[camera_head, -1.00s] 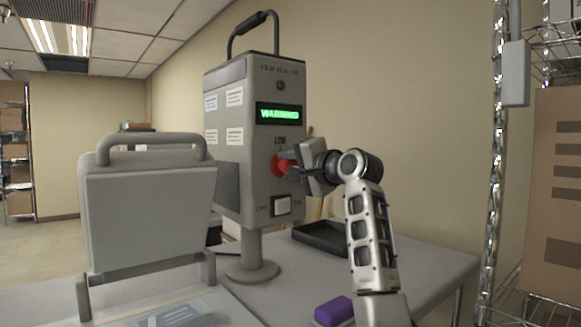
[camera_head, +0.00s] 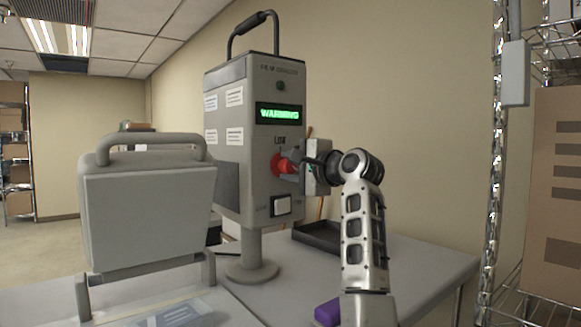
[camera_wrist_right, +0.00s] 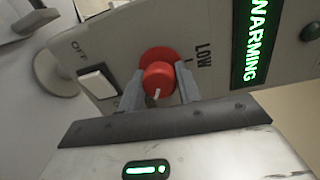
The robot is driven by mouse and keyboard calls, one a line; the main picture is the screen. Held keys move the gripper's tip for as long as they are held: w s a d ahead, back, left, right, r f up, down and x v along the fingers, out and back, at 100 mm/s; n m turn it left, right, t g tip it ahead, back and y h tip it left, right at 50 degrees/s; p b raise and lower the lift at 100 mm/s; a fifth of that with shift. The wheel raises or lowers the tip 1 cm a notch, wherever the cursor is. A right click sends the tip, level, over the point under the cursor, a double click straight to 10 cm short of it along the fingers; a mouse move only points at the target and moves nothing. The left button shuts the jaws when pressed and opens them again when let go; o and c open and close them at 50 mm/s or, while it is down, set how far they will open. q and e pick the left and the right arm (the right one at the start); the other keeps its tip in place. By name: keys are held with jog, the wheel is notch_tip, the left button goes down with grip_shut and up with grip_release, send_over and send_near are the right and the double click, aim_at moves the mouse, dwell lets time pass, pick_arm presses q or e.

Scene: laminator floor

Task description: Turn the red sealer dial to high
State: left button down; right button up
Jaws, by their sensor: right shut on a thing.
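The grey film sealer (camera_head: 232,185) stands on a post on the table. Its green display (camera_head: 278,113) reads "WARMING". The red dial (camera_head: 277,165) is on its front face, below a "LOW" label. My right gripper (camera_head: 289,168) reaches in from the right and is shut on the dial. In the right wrist view the red dial (camera_wrist_right: 158,78) sits between the two fingers of the right gripper (camera_wrist_right: 160,88), its white pointer mark facing down toward the palm. The "LOW" label shows to the right of the dial there. My left gripper is not in view.
A white rocker switch (camera_head: 282,206) marked "OFF" is below the dial. A grey machine with a handled lid (camera_head: 150,215) stands at the left. A dark tray (camera_head: 318,236) and a purple block (camera_head: 328,312) lie on the table. A wire rack (camera_head: 497,180) stands at the right.

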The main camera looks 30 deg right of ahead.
jog(key=shift+f, duration=0.2)
jog(key=o, duration=1)
jog(key=shift+c, duration=0.2)
jog(key=shift+r, duration=0.1)
jog(key=shift+s, duration=0.15)
jog(key=shift+s, duration=0.3)
pick_arm(q)
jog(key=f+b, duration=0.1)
jog(key=b, duration=0.1)
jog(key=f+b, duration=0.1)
jog(key=b, duration=0.1)
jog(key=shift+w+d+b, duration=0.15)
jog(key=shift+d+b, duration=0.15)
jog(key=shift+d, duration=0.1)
pick_arm(e)
jog(key=s+d, duration=0.1)
jog(key=s, duration=1.4)
jog(key=shift+d+r, duration=0.3)
jog(key=shift+r, duration=0.05)
